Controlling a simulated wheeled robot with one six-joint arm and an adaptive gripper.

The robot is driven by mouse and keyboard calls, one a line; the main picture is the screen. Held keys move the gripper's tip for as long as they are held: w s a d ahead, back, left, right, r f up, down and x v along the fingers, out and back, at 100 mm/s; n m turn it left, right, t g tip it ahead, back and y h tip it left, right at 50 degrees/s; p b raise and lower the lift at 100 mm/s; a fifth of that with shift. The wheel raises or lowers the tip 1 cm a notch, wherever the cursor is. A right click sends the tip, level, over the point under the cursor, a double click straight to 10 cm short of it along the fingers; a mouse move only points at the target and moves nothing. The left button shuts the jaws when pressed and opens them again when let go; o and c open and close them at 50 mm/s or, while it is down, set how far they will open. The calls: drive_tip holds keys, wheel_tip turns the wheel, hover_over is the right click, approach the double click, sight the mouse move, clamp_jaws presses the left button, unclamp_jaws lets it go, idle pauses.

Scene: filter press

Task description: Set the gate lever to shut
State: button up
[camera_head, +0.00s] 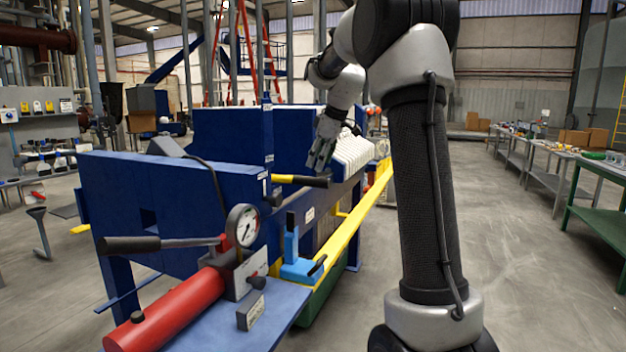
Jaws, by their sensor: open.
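A lever with a yellow shaft and black grip (300,180) lies about level on the near side of the blue press frame, pointing right. A small blue fitting (301,268) with an upright black-tipped part stands in front of the press, by the yellow rail. No marking that I can read tells which one is the gate lever or which position is shut. My gripper (320,158) is open and empty, pointing down just above the black grip end of the yellow lever. Whether it touches the grip cannot be told from this view.
A red cylinder (168,312) with a black-gripped pump handle (131,245) and a pressure gauge (243,225) stands at the front left. A yellow rail (352,222) runs along the press beside white plates (352,152). Floor is clear to the right, before green benches (600,220).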

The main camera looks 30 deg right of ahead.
sight(313, 178)
drive_tip(key=x, duration=0.8)
drive_tip(key=shift+w+d+r, duration=0.1)
drive_tip(key=shift+r, duration=0.1)
clamp_jaws()
